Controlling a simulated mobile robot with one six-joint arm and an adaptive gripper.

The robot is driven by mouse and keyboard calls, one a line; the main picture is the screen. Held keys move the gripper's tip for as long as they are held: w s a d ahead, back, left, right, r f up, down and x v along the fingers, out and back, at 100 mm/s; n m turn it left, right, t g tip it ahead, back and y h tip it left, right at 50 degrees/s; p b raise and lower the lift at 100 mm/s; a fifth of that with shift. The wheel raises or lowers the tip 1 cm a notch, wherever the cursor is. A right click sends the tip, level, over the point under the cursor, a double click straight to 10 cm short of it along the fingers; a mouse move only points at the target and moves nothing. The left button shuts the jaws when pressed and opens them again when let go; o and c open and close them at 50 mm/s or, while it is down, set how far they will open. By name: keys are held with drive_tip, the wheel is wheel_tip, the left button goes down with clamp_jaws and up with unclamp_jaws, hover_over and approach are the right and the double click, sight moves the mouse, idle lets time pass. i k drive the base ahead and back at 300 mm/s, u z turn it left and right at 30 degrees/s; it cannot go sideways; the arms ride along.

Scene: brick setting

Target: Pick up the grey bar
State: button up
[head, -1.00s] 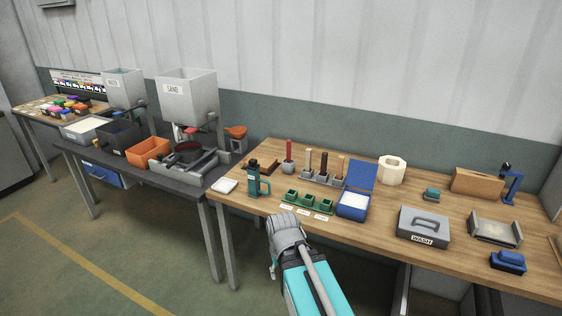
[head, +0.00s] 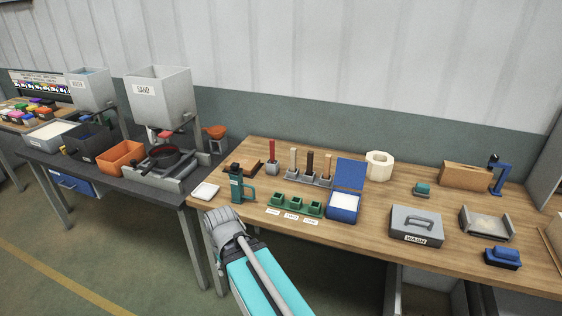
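I cannot single out a loose grey bar with certainty. Long grey pieces show on the grey metal fixture (head: 180,178) on the dark bench, around a dark round pan (head: 163,156). Slim upright bars stand in grey blocks on the wooden table: a red one (head: 272,151), a pale one (head: 293,159), a dark brown one (head: 309,163) and a tan one (head: 327,166). My gripper (head: 222,218) is seen from behind at the wooden table's front left edge, just below the small white dish (head: 205,191). Its fingertips are hidden, and nothing shows held in it.
The grey WASH box (head: 416,226) is further right. An orange bin (head: 121,157) and the sand hopper (head: 158,97) are on the dark bench.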

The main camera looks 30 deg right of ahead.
sight(293, 152)
drive_tip(key=z, duration=0.3)
drive_tip(key=i, duration=1.05)
drive_tip(key=z, duration=0.8)
